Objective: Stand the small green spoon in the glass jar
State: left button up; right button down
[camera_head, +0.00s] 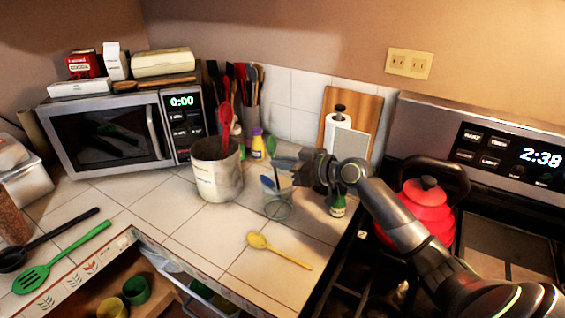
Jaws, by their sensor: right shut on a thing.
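The clear glass jar (278,208) stands on the tiled counter, right of the large cream crock. Something blue shows at its mouth. My right gripper (280,162) reaches in from the right and is just above the jar. It is shut on what looks like the small green spoon (271,146), whose green end shows above the fingers. The fingers hide the spoon's middle. A thin dark piece shows below them at the jar's mouth; I cannot tell whether it is the spoon's handle. My left gripper is not in view.
The cream crock (217,170) holds a red utensil. A yellow spoon (278,250) lies in front of the jar. A small bottle (337,204) and red kettle (425,205) stand right. A green slotted spatula (60,258) lies left. An open drawer (150,285) is below the counter.

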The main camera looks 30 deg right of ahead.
jog(key=c, duration=1.5)
grip_release()
jog(key=shift+s, duration=0.1)
jog(key=p+v, duration=0.5)
jog(key=v, duration=1.2)
jog(key=shift+d, duration=0.15)
